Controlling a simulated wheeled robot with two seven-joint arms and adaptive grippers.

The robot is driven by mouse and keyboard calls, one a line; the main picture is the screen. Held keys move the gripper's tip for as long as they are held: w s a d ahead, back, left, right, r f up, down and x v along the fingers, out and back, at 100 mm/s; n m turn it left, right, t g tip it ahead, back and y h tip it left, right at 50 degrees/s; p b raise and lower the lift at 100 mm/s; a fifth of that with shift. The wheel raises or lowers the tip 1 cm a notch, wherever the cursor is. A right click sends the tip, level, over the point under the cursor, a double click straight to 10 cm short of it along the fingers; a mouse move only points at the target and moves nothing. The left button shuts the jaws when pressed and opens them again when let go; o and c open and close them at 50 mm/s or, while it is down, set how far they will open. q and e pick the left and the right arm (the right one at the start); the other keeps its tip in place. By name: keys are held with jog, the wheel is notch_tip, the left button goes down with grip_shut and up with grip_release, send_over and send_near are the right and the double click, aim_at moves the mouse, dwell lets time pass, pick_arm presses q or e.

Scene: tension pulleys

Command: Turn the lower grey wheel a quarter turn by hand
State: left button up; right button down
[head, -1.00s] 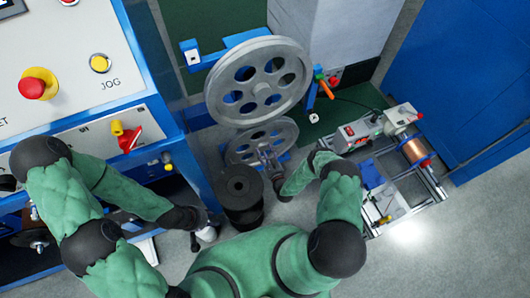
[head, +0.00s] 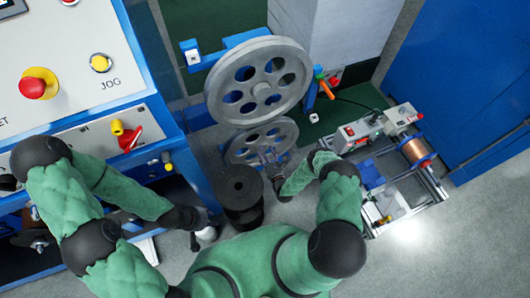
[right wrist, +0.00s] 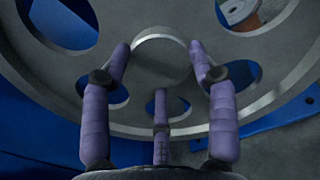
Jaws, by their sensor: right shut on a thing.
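The lower grey wheel (head: 258,138) is a spoked disc with round holes, below a larger upper grey wheel (head: 258,82) in the head view. The lower wheel fills much of the right wrist view (right wrist: 125,22), with its round hub (right wrist: 162,62) in the middle. My right gripper (right wrist: 160,68) has its purple fingers closed around the hub, two at the sides and one below. In the head view the right gripper (head: 271,160) is small against the wheel's front. My left gripper (head: 198,237) hangs low beside the blue cabinet, away from the wheels; its fingers are unclear.
A blue control cabinet (head: 158,60) with buttons is at the left. A bench device with a copper spool (head: 414,150) stands at the right. Open grey floor (head: 485,225) lies at the lower right.

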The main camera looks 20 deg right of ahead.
jog(key=shift+w+d+f+m, duration=0.15)
jog(key=shift+d+m, duration=0.1)
jog(key=shift+m, duration=0.15)
jog(key=c, duration=0.7)
grip_release()
jog(key=o, duration=0.3)
jog(key=shift+a+f, duration=0.1)
jog(key=shift+o, duration=0.2)
jog(key=shift+a, duration=0.1)
jog(key=s, duration=1.2)
jog(key=shift+d, duration=0.25)
